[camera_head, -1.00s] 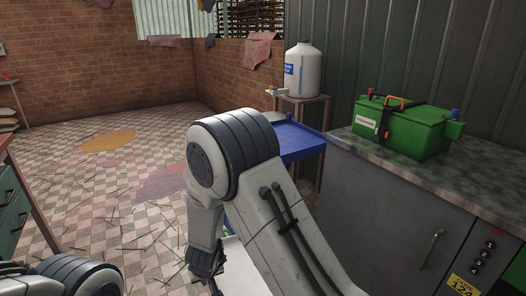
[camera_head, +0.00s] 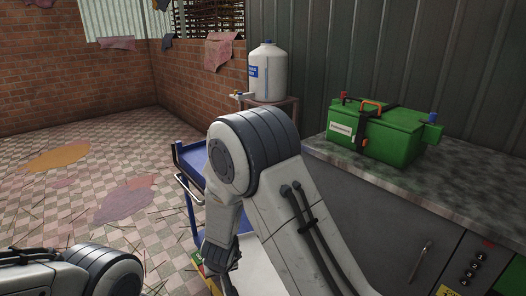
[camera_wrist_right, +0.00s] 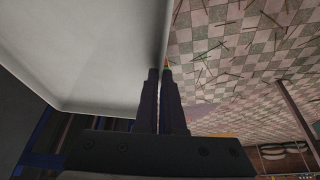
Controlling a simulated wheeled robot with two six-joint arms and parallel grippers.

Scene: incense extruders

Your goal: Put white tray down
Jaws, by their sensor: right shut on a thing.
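The white tray (camera_head: 259,268) shows partly behind my right forearm in the head view. In the right wrist view the tray (camera_wrist_right: 88,48) is a large pale surface at upper left with a raised rim. My right gripper (camera_head: 226,282) points down at the tray's left side. In the wrist view its two dark fingers (camera_wrist_right: 161,72) are closed on the tray's rim. The tray is held above the patterned floor. What lies under it is mostly hidden. My left arm shows at the lower left of the head view, but its gripper is out of frame.
A blue cart (camera_head: 190,160) with a metal handle stands just behind my right arm. A green box (camera_head: 388,135) sits on the grey counter (camera_head: 460,190) at right. A white water container (camera_head: 268,75) stands on a small stand (camera_head: 283,108). The tiled floor at left is open, with scattered sticks.

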